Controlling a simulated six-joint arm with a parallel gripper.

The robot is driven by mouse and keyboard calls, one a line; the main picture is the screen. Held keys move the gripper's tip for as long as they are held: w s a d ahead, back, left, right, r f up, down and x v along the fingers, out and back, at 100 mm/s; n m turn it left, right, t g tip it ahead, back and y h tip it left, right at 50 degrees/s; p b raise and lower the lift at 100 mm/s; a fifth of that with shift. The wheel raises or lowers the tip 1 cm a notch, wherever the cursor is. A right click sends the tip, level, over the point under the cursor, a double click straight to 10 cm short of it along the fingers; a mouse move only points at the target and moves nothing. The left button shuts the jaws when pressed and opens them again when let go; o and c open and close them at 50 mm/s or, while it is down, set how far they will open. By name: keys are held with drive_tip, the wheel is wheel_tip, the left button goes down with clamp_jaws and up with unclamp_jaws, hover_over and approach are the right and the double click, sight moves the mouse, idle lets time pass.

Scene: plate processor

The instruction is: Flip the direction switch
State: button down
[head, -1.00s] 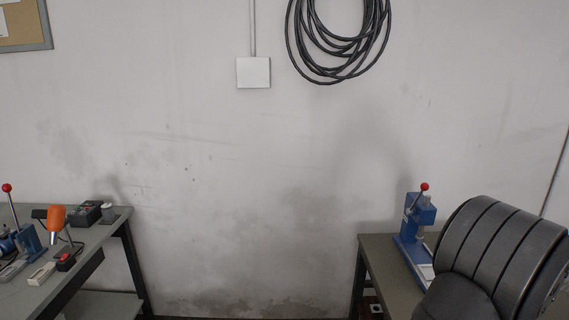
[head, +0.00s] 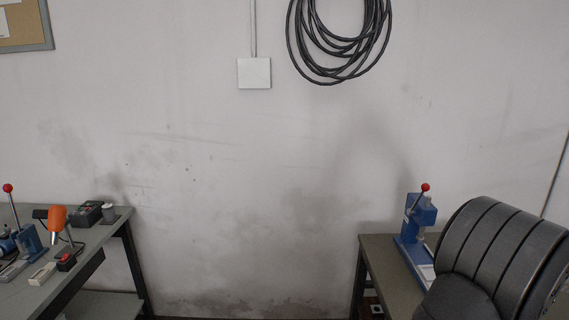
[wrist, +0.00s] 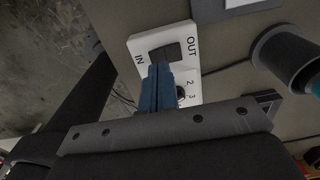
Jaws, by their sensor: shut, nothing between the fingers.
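The direction switch is a dark rocker (wrist: 172,49) on a white panel (wrist: 139,45) marked OUT and IN in the wrist view. A dark knob (wrist: 180,92) beside the numbers 2 and 3 is on the same panel, partly hidden by my gripper. My gripper (wrist: 159,67) has its blue fingers together and empty, with the tips over or at the IN side of the rocker. I cannot tell whether they touch it. The fingers hide part of the panel. My gripper is not visible in the head view.
A dark cylindrical part (wrist: 285,55) stands right of the panel in the wrist view; a bench edge and floor (wrist: 45,60) lie left. In the head view, a left bench (head: 85,245) holds several tools and a right bench (head: 385,262) holds a blue press (head: 418,220).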

drive_tip(key=shift+f, duration=1.25)
idle(0.6)
drive_tip(key=shift+r, duration=3.55)
drive_tip(key=shift+f, duration=3.55)
drive_tip(key=shift+r, duration=0.1)
